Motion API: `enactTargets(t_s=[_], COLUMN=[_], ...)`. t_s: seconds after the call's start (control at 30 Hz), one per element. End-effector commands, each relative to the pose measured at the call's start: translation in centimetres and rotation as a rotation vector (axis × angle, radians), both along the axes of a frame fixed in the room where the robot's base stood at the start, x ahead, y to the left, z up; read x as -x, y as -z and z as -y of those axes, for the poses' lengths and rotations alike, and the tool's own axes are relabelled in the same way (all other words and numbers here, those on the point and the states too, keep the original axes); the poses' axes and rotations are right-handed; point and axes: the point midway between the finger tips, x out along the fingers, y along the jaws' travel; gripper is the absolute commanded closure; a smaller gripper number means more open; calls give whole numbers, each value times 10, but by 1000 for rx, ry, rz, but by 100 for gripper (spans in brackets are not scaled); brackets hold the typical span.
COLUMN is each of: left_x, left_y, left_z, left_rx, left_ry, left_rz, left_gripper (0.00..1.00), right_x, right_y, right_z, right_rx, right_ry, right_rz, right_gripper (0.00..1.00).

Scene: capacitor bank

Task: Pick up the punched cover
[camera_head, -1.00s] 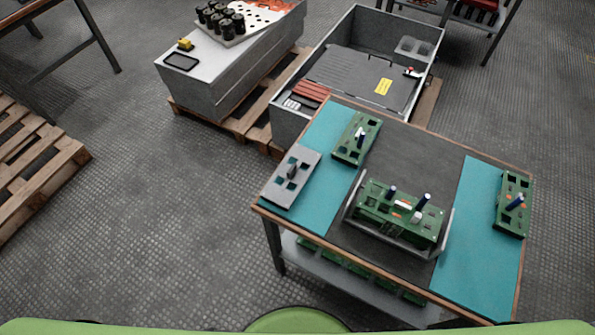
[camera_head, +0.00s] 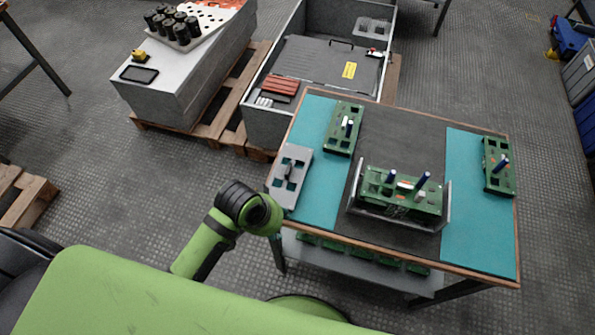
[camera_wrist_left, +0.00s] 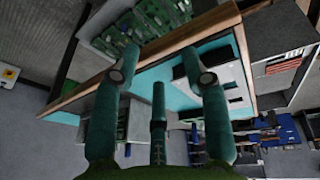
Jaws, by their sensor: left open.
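The punched cover (camera_head: 281,190), a grey plate with square holes and a small raised grip, lies at the left edge of the workbench on the teal mat. It also shows in the left wrist view (camera_wrist_left: 236,97), partly behind a finger. My left arm reaches up beside the bench's near left corner in the head view; its fingers cannot be made out there. In the left wrist view my left gripper (camera_wrist_left: 160,65) is open and empty, its teal fingers spread before the bench edge and apart from the cover as far as I can tell. My right gripper is out of view.
The workbench (camera_head: 400,140) carries green circuit boards, one in a metal cradle (camera_head: 402,222). More boards lie on its lower shelf (camera_head: 345,272). Behind stand a grey open crate (camera_head: 262,125) and a grey block with black capacitors (camera_head: 180,22).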

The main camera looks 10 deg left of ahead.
Motion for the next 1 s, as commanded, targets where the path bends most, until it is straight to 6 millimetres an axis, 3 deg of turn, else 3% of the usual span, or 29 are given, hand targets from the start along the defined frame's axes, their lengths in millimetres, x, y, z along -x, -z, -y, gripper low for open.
enactTargets(t_s=[0.23,0.43,0.7,0.87,1.0], left_x=[-33,-70,-132,-148,-150], left_y=[-16,-25,-57,-71,-66], left_z=[22,29,1,-13,-16], left_rx=[21,-2,-120,-158,-166], left_ry=[32,26,-89,-149,-164], left_rz=[-49,-110,-220,-249,-258], left_gripper=[55,55,55,55,55], right_x=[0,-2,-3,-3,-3], right_y=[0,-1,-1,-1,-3], right_z=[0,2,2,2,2], right_rx=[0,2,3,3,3], right_ry=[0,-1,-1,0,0], right_rz=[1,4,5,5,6], right_gripper=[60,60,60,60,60])
